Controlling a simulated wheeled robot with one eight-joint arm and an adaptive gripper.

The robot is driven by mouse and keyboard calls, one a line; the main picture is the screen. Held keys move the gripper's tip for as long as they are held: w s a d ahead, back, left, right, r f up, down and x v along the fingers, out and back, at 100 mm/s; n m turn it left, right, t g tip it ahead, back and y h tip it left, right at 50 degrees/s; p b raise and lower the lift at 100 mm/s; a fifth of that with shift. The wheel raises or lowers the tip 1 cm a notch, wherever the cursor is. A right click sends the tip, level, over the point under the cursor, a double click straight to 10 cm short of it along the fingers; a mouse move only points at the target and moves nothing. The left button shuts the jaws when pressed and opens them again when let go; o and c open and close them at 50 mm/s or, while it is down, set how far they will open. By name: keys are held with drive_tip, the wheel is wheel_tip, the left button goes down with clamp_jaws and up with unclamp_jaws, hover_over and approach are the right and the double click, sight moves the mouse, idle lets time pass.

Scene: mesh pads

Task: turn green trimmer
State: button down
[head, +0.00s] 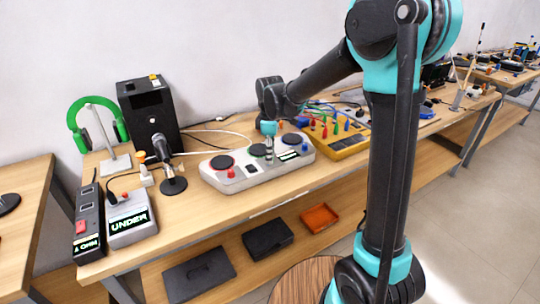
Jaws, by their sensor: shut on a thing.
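A long white console (240,184) with three dark round mesh pads lies on the wooden bench. A red trimmer (231,173) stands by the left pad (221,162), and a blue one (305,147) stands near the right end. My gripper (269,156) points down at the middle of the console, in front of the middle pad (257,150). Its fingers are shut, low at the console's top, where the middle trimmer would sit between the red and blue ones. The green trimmer itself is hidden by the fingers, and its turn cannot be seen.
A small lit display (289,156) is just right of my gripper. A yellow box (345,143) with coloured posts stands to the right. A microphone (170,175), black speaker box (149,110) and green headphones (88,117) are to the left. The bench's front strip is clear.

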drive_tip(key=m, duration=0.4)
drive_tip(key=shift+m, duration=0.3)
drive_tip(key=m, duration=0.4)
drive_tip(key=shift+w+m, duration=0.1)
drive_tip(key=shift+m, duration=0.2)
drive_tip(key=m, duration=0.4)
drive_tip(key=shift+d+m, duration=0.1)
drive_tip(key=shift+m, duration=2)
drive_tip(key=c, duration=1.4)
unclamp_jaws()
drive_tip(key=shift+o, duration=0.2)
